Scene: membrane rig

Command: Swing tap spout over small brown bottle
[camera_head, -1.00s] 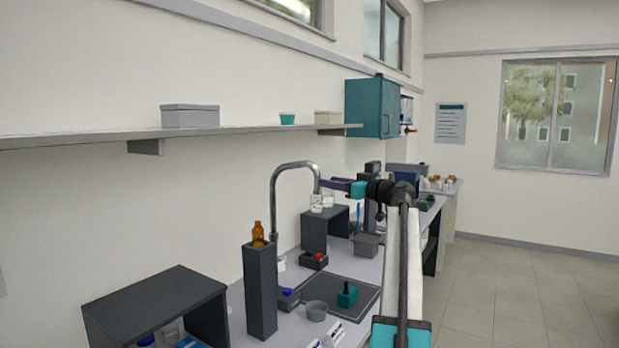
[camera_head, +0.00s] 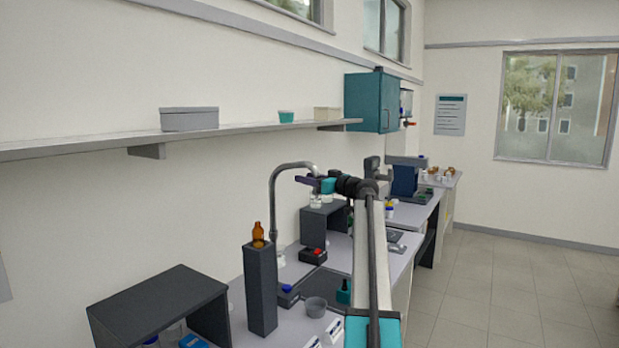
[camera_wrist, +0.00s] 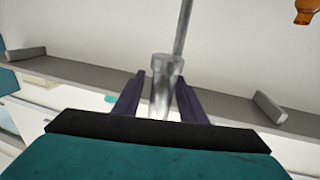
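The tap is a grey gooseneck pipe (camera_head: 275,200) rising behind the bench and arching right. My gripper (camera_head: 308,180) is at the free end of its spout. In the wrist view the spout end (camera_wrist: 161,88) lies between my two purple fingers (camera_wrist: 158,98). The fingers stand apart, with a narrow gap at the left finger; the right finger is close to the spout or touching it. The small brown bottle (camera_head: 258,232) stands upright on a tall dark block, left of the spout. It also shows at the top right corner of the wrist view (camera_wrist: 306,12).
A wall shelf (camera_head: 90,147) runs behind the tap. A dark open box (camera_head: 165,300) stands at front left. A dark box with glassware (camera_head: 318,225), a red-topped device (camera_head: 313,256) and a grey bowl (camera_head: 316,307) are on the bench (camera_head: 292,330) under my arm.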

